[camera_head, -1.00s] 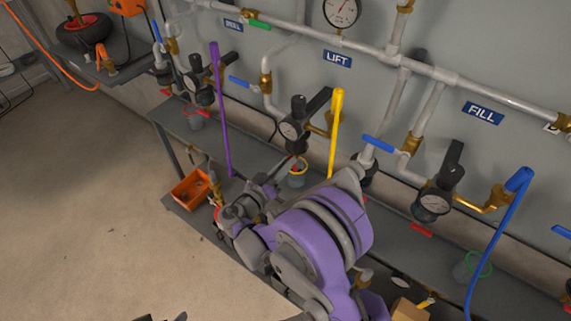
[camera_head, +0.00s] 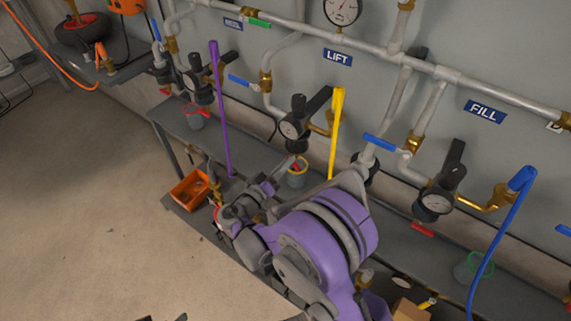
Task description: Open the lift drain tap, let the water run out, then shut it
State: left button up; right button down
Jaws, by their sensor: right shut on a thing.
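The blue LIFT sign (camera_head: 338,56) is on the wall. Below it hangs the lift unit, with a round gauge (camera_head: 290,129) and a dark bowl (camera_head: 297,147). The red lift drain tap (camera_head: 299,163) shows as a small patch under the bowl, partly hidden by my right gripper. My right gripper (camera_head: 286,168) reaches up from my purple arm and is shut on the tap; its fingertips are small and partly hidden. A cup (camera_head: 299,181) with a yellow rim stands under the tap. No water stream can be made out. Dark tips at the bottom edge may be my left gripper (camera_head: 162,318).
A yellow upright pipe (camera_head: 336,130) is right of the lift unit, and a purple one (camera_head: 220,115) is to its left. An orange bin (camera_head: 191,189) sits on the lower shelf. The FILL unit's gauge (camera_head: 436,203) is to the right. Open floor lies left.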

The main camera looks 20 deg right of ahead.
jog(key=shift+f+n+b, duration=0.1)
jog(key=shift+n+b, duration=0.55)
jog(key=shift+n, duration=3.55)
jog(key=c, duration=1.2)
grip_release()
jog(key=shift+a, duration=0.15)
jog(key=v, duration=1)
jog(key=shift+s+a+p, duration=0.2)
jog(key=shift+s+p, duration=0.05)
jog(key=shift+p, duration=0.1)
